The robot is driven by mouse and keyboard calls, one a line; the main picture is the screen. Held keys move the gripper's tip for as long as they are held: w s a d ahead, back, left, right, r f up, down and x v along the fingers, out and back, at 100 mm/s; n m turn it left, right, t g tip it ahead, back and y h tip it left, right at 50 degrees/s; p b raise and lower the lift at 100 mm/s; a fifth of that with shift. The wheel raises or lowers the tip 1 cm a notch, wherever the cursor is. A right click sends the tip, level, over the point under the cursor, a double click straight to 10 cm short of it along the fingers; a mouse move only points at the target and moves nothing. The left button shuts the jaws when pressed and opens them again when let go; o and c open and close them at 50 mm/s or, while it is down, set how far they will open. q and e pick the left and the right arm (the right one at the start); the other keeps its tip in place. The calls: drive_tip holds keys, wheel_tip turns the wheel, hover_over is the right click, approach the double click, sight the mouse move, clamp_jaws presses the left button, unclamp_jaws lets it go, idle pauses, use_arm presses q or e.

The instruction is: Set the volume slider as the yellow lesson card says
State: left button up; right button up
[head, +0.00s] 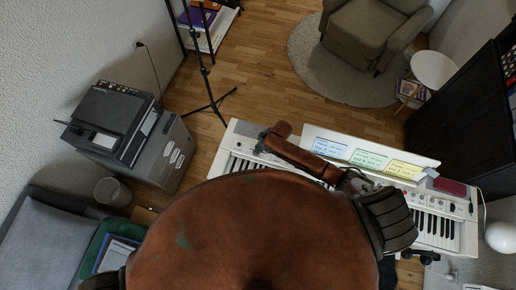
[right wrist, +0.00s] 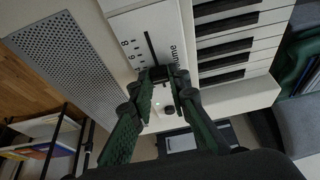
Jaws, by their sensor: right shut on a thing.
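The white digital piano (head: 435,208) stands at the right in the head view, partly hidden by my own body and arm. The yellow lesson card (head: 404,170) is rightmost of three cards on its music rest; its writing is too small to read. My right gripper (head: 262,141) is at the piano's left end. In the right wrist view, my right gripper (right wrist: 160,76) is shut on the dark cap of the volume slider (right wrist: 158,71). The slider's slot (right wrist: 149,45) runs up from the cap, beside the numbers 8 and 6. The lower scale is hidden by the fingers. My left gripper is out of view.
A blue card (head: 328,148) and a green card (head: 369,159) stand beside the yellow one. A dark red object (head: 450,187) lies at the piano's right end. In the right wrist view, a round knob (right wrist: 169,109) is just below the slider, and white keys (right wrist: 238,45) lie to its right.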

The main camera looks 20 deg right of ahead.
clamp_jaws()
drive_tip(key=shift+w+a, duration=0.65)
drive_tip(key=shift+a, duration=0.25)
drive_tip(key=o, duration=0.8)
unclamp_jaws()
drive_tip(key=v, duration=1.2)
drive_tip(key=shift+d, duration=0.1)
